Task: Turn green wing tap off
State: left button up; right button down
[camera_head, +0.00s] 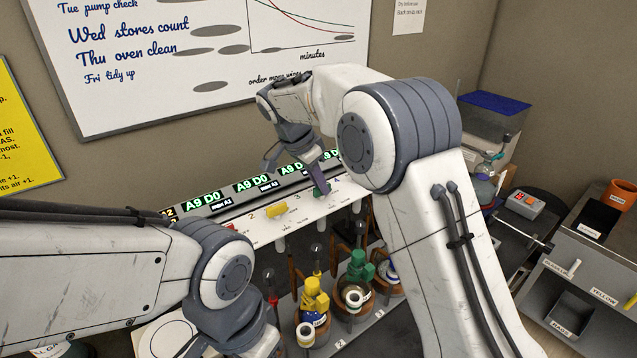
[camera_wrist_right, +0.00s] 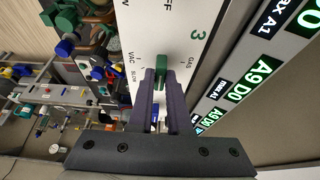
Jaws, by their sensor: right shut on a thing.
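The green wing tap (camera_head: 318,193) sits on the white sloping panel (camera_head: 300,215) at the station marked 3. It also shows in the right wrist view (camera_wrist_right: 162,64), between the VAC and GAS labels. My right gripper (camera_head: 322,186) reaches down to the panel and is shut on the green tap, with its two dark fingers (camera_wrist_right: 161,82) either side of it. The fingers hide part of the tap, and I cannot tell exactly which mark it points to. My left arm lies across the lower left, but its gripper fingers do not show.
A yellow wing tap (camera_head: 276,210) stands left of the green one on the panel. Green-lit displays (camera_head: 203,202) run behind it. Bottles with yellow (camera_head: 314,296) and green (camera_head: 359,266) tops stand in holders below the front. My right forearm covers the panel's right end.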

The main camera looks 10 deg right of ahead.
jog(key=c, duration=0.9)
grip_release()
jog(key=shift+o, duration=0.2)
jog(key=v, duration=1)
jog(key=shift+r+b, duration=0.25)
jog(key=shift+b, duration=0.05)
jog(key=shift+s, duration=0.1)
